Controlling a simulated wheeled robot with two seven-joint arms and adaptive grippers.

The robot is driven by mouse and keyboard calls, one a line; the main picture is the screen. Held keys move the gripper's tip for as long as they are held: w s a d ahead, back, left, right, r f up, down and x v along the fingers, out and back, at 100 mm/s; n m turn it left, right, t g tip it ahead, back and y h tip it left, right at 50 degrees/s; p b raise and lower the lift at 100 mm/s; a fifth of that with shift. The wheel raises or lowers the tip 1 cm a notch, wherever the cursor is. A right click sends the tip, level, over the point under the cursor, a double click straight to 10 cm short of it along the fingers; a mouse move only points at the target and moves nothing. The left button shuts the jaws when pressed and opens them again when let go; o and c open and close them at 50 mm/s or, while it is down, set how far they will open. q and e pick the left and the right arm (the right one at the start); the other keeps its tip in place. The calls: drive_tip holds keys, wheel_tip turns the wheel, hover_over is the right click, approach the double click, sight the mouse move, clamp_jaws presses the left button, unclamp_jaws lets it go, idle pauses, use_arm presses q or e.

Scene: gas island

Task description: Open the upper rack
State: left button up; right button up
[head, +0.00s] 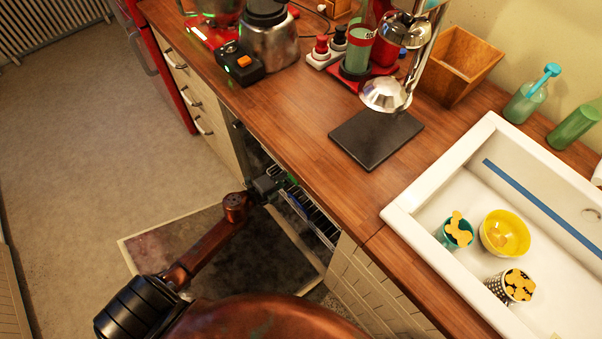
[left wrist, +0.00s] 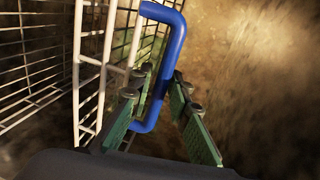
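The white wire upper rack (left wrist: 82,70) shows in the left wrist view with a blue handle (left wrist: 176,45) on its front. In the head view the rack (head: 318,218) is in the opening under the counter, partly hidden by the counter edge. My left gripper (left wrist: 163,84) has its green fingers apart, one on each side of the handle's bar. I cannot tell whether either finger touches the bar. In the head view the left gripper (head: 268,186) is at the front of the opening, its fingers hard to make out. My right gripper is not in view.
A dark flat panel with a pale edge (head: 190,245) lies low in front of the opening. The wooden counter (head: 290,110) overhangs the rack. A white sink (head: 450,185) with cups and a yellow bowl is at right. The floor at left is clear.

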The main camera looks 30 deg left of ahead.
use_arm(q)
clamp_jaws()
drive_tip(key=shift+d, duration=0.1)
